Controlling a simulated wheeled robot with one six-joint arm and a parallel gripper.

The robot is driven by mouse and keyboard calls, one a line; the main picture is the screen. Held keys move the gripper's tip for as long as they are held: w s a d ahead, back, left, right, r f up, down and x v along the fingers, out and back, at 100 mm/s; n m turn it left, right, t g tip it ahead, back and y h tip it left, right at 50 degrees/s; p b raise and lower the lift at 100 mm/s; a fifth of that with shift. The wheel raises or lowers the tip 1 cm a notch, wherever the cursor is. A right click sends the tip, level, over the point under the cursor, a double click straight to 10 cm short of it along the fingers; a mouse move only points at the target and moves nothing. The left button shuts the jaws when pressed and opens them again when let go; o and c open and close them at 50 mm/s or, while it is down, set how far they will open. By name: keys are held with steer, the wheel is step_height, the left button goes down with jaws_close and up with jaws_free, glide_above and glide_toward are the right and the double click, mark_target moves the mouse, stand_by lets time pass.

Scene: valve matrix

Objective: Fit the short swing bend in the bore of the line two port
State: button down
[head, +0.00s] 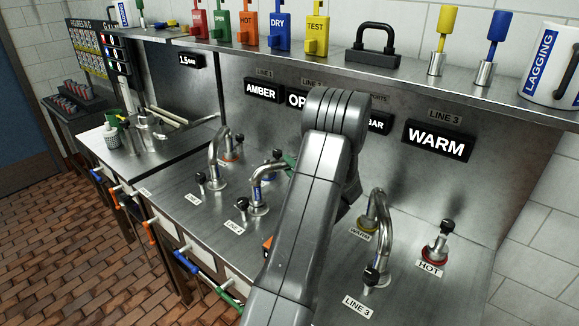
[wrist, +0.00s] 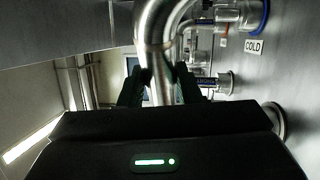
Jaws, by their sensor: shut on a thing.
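My gripper (wrist: 160,82) is shut on a steel pipe bend (wrist: 153,30) in the wrist view. The bend's pipe runs between the fingers and curves to the right at the top; its lower end is hidden behind my gripper body. In the head view my arm hides the gripper. A small bend (head: 259,186) with a blue mark stands by the LINE 2 label (head: 236,227), partly close behind my arm. I cannot tell whether it is the held one. The line two port's bore is not clearly visible.
A bend (head: 385,230) stands at right by the LINE 3 label (head: 359,306), and another (head: 214,147) at line 1. A HOT port (head: 436,250) with a black knob is at far right. A COLD label (wrist: 254,46) shows in the wrist view. A shelf (head: 400,72) overhangs the back.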

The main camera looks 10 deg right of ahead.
steer(key=shift+f, duration=0.4)
steer(key=c, duration=1)
jaws_free()
steer(key=shift+o, duration=0.2)
steer(key=shift+s, duration=0.1)
